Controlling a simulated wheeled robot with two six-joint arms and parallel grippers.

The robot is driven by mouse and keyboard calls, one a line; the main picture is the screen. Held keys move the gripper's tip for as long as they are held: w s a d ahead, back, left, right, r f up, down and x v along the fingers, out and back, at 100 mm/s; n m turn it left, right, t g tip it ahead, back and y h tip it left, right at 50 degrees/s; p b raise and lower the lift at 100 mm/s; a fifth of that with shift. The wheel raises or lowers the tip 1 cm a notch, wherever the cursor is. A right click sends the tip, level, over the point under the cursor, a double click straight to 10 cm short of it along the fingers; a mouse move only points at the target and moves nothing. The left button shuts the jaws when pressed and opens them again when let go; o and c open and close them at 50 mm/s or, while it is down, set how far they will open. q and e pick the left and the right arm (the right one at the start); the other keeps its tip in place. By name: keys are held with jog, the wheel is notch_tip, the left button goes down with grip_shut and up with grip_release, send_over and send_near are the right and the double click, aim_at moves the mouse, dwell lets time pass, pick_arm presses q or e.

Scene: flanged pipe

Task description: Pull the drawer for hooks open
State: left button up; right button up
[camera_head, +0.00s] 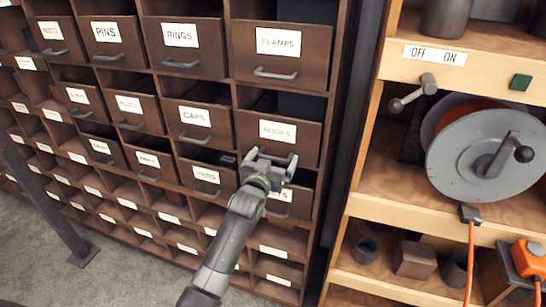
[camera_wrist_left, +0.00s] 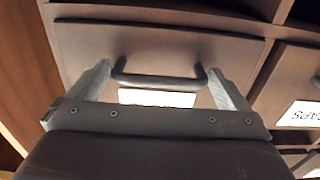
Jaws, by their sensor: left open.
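The drawer labelled HOOKS (camera_head: 293,144) is in the right column of the cabinet in the head view, below the CLAMPS drawer. Its brown front lines up roughly with its neighbours, with a dark gap above it. My left gripper (camera_head: 271,159) is at the lower part of this front and hides part of the handle. In the left wrist view, the dark bar handle (camera_wrist_left: 160,81) lies across the space between the two open fingers of the gripper (camera_wrist_left: 162,85). The white label shows just behind the handle. I cannot tell whether the fingers touch the handle. My right gripper is out of view.
The CAPS drawer (camera_head: 194,121) is left of it and the CLAMPS drawer (camera_head: 279,52) above. More labelled drawers and bins fill the cabinet. A wooden shelf unit (camera_head: 402,208) with a cable reel (camera_head: 470,150) stands at right. Grey floor shows at lower left.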

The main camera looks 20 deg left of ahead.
pick_arm(q)
jog(key=shift+w, duration=0.2)
jog(key=c, duration=1.3)
jog(key=shift+o, duration=0.2)
jog(key=shift+s, duration=0.1)
